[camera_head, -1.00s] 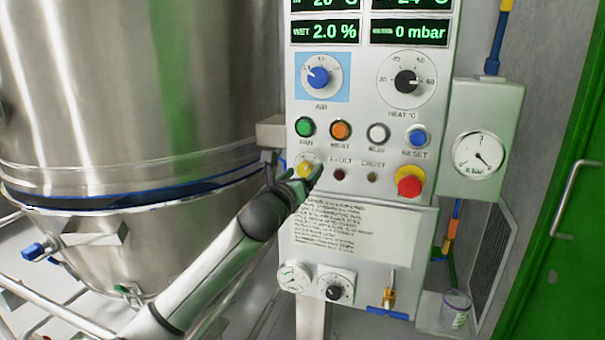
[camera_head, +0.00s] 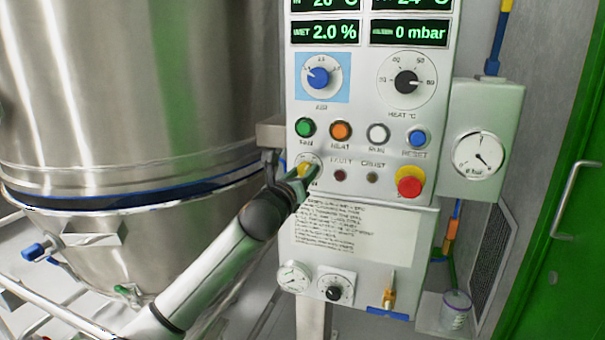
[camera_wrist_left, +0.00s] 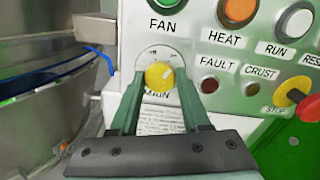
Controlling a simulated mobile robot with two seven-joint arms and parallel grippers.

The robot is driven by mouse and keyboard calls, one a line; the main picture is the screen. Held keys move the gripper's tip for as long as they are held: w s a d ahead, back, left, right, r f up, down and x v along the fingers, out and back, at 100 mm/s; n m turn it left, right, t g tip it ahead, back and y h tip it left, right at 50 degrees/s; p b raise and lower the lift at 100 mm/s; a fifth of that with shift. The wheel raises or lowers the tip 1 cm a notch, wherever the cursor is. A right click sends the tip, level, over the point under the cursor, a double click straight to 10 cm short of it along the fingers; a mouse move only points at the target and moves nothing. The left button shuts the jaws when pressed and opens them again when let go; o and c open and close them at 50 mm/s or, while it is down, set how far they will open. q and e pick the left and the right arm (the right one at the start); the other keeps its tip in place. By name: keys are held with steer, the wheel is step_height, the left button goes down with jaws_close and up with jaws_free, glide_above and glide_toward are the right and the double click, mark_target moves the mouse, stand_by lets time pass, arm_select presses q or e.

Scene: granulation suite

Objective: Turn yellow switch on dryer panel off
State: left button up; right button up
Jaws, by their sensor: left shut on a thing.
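The yellow switch (camera_wrist_left: 160,76) is a round knob with a pale pointer mark, on a white dial at the lower left of the dryer panel (camera_head: 345,115). In the left wrist view its mark points to the upper right. My left gripper (camera_wrist_left: 160,80) is shut on the yellow switch, with one green finger on each side of it. In the head view the left gripper (camera_head: 300,175) reaches the switch from the lower left and covers much of it. The right gripper is in neither view.
Green (camera_head: 305,127), orange (camera_head: 340,131), white (camera_head: 378,134) and blue (camera_head: 417,138) buttons sit above the switch. A red stop button (camera_head: 409,181) is to the right. A steel vessel (camera_head: 130,90) stands close on the left. A pressure gauge (camera_head: 478,154) is at the right.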

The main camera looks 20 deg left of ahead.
arm_select(q)
jaws_close()
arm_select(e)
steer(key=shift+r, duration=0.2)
arm_select(q)
steer(key=shift+p, duration=0.35)
steer(key=shift+r+n+p, duration=0.1)
steer(key=shift+n+p, duration=0.55)
steer(key=shift+n, duration=0.05)
steer(key=shift+n+p, duration=0.8)
steer(key=n+p, duration=0.2)
steer(key=shift+n, duration=0.4)
steer(key=shift+n+p, duration=0.5)
steer(key=shift+n, duration=0.4)
steer(key=shift+n+p, duration=0.4)
steer(key=shift+n, duration=0.4)
steer(key=shift+n+p, duration=0.5)
steer(key=shift+n, duration=0.8)
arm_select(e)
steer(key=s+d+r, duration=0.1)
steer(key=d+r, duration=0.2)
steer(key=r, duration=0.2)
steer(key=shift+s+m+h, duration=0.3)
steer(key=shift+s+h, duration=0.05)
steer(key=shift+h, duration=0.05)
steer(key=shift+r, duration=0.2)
